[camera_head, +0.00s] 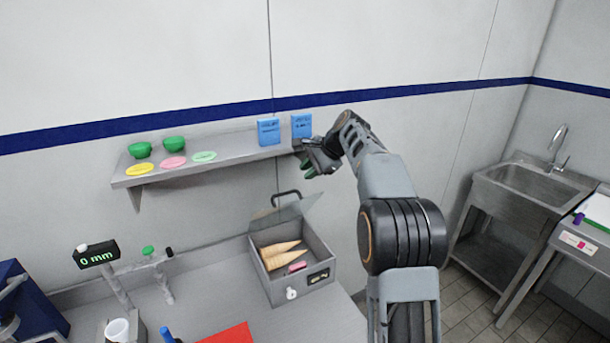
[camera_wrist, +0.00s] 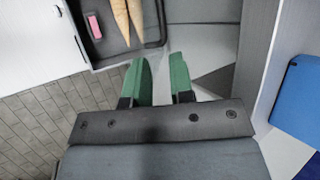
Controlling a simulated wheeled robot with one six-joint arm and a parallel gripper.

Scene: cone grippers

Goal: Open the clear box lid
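The metal box (camera_head: 322,252) stands on the counter with its clear lid (camera_head: 298,208) raised and tilted back toward the wall. The dark lid handle (camera_head: 286,193) is at the top of the lid. Two tan cones (camera_head: 279,256) and a pink block (camera_head: 297,267) lie inside the open box. My gripper (camera_head: 309,172) is above and behind the box, just below the shelf, apart from the handle. In the wrist view its green fingers (camera_wrist: 163,82) are parted with nothing between them. The box's dark interior (camera_wrist: 116,48) shows at the top left there.
The wall shelf (camera_head: 232,158) is close to my gripper and holds green bowls (camera_head: 174,144), colored discs and two blue boxes (camera_head: 269,131). A display reading 0 mm (camera_head: 97,256) and a red sheet (camera_head: 230,335) are on the counter. A sink (camera_head: 540,184) stands at right.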

